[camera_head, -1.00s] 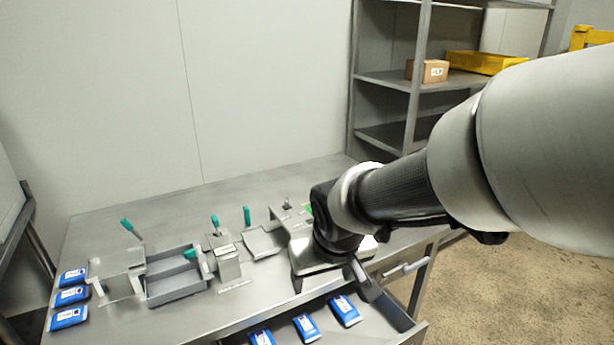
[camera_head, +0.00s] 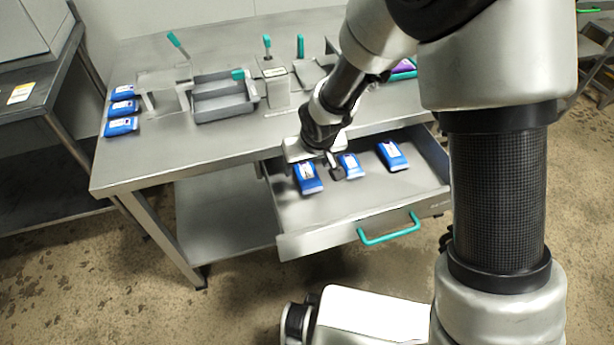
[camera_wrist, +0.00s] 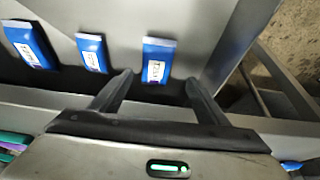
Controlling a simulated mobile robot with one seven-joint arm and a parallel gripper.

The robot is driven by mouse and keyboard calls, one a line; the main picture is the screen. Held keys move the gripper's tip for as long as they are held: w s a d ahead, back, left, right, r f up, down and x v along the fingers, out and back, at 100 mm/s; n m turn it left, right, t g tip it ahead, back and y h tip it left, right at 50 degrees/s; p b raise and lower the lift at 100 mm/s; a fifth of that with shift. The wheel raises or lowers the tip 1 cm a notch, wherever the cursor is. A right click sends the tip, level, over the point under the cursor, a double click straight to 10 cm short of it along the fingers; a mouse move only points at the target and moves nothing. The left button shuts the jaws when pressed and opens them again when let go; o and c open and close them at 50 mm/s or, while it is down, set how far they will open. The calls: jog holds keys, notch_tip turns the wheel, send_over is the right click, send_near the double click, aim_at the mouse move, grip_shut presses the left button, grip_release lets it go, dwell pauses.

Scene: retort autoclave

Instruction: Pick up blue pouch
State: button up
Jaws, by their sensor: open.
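Three blue pouches with white labels lie in the open drawer: a left one (camera_head: 308,178), a middle one (camera_head: 350,166) and a right one (camera_head: 392,155). My gripper (camera_head: 319,166) is over the drawer, close to the left and middle pouches, and partly hides the middle one's side. In the wrist view my gripper (camera_wrist: 160,82) is open and empty. One pouch (camera_wrist: 157,60) shows just ahead, in line with the gap between the fingers. The other two (camera_wrist: 91,53) (camera_wrist: 32,44) lie to its left. The height of the fingers above the pouches is unclear.
The drawer (camera_head: 330,220) has raised walls and a teal handle (camera_head: 389,229). Several more blue pouches (camera_head: 122,108) lie at the table's left end. A grey divided tray (camera_head: 222,98) and teal-handled fixtures (camera_head: 277,80) stand on the table (camera_head: 150,168) behind.

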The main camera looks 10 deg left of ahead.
aim_at(307, 172)
jog(key=x, duration=0.2)
jog(key=b+x, duration=0.1)
jog(key=x, duration=0.3)
jog(key=shift+w+d+f+b, duration=0.2)
jog(key=shift+w+d+b, duration=0.05)
jog(key=shift+w+b, duration=0.05)
jog(key=c, duration=1.2)
jog(key=shift+r, duration=0.15)
